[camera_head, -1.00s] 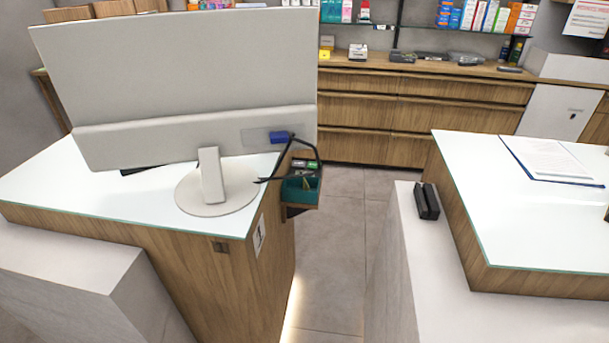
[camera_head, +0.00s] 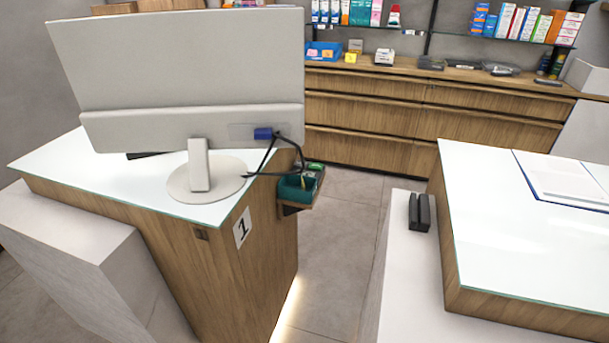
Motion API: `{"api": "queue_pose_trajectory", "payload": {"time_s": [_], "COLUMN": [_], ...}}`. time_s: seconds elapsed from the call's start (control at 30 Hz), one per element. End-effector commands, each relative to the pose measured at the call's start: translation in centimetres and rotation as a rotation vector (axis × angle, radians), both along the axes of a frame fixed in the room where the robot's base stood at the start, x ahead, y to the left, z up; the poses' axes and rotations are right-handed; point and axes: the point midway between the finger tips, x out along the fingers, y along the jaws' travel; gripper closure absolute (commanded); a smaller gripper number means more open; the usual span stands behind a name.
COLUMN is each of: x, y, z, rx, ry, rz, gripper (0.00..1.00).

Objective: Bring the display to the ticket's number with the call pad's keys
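No number display, ticket or call pad can be made out in the head view. My gripper is not in view. The back of a large white monitor (camera_head: 180,65) faces me on the left counter (camera_head: 105,178), so its screen is hidden. A sign with the number 1 (camera_head: 242,228) is on that counter's wooden side. A small dark green holder (camera_head: 293,190) hangs at the counter's right edge, with small items in it that are too small to tell.
A second glass-topped counter (camera_head: 500,235) stands at the right, with a paper on a board (camera_head: 567,178) and a black two-part device (camera_head: 419,212) beside it on a pale ledge. A clear floor aisle (camera_head: 340,235) runs between the counters to wooden drawers (camera_head: 360,120) and medicine shelves.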

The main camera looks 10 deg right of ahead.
Motion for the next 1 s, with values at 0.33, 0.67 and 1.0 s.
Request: {"api": "queue_pose_trajectory", "payload": {"time_s": [0.33, 0.67, 1.0], "x": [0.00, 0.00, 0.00], "y": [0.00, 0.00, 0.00], "z": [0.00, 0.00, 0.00], "rx": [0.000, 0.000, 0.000], "ry": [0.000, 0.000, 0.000], "rz": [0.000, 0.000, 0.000], "gripper": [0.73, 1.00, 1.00]}}
